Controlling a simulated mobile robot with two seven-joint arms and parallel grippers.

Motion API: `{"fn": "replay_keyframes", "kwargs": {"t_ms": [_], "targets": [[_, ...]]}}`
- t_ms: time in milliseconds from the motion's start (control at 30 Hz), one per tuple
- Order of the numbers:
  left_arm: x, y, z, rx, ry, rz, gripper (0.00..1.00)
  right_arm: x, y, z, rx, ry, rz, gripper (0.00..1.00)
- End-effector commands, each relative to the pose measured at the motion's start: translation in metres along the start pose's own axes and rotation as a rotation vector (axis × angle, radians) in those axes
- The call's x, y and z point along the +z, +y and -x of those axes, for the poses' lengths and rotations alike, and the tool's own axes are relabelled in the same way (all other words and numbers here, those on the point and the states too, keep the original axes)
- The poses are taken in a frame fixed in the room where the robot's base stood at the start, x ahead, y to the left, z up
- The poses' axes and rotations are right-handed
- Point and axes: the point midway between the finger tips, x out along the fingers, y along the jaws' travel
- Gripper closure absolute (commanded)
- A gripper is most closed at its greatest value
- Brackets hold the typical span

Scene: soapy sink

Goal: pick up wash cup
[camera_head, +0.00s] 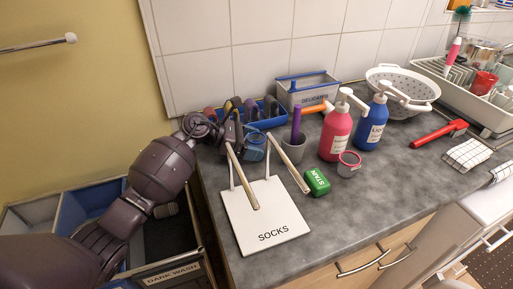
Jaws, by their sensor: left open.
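A small cup with a grey body and a red rim (349,164) stands upright in front of the pink pump bottle (336,133), well to the right of my left gripper. My right gripper is not in view.
A green STAIN box (317,182), a grey holder (293,148), a blue pump bottle (372,122), a DELICATES basket (308,92) and a white colander (405,92) stand around.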

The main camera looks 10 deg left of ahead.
Motion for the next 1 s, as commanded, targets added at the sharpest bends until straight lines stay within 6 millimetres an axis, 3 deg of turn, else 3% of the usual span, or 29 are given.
{"fn": "replay_keyframes", "kwargs": {"t_ms": [267, 600, 867, 1000], "targets": [[0.000, 0.000, -0.002, 0.000, 0.000, 0.000, 0.21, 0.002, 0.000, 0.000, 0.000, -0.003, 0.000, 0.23], [0.000, 0.000, -0.001, 0.000, 0.000, -0.001, 0.73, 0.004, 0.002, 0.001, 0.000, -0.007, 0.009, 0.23], [0.002, 0.000, 0.000, 0.001, -0.001, -0.002, 0.74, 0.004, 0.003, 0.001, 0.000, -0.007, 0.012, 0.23], [0.014, 0.001, 0.005, 0.001, -0.001, -0.005, 0.74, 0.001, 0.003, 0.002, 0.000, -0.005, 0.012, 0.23]]}}
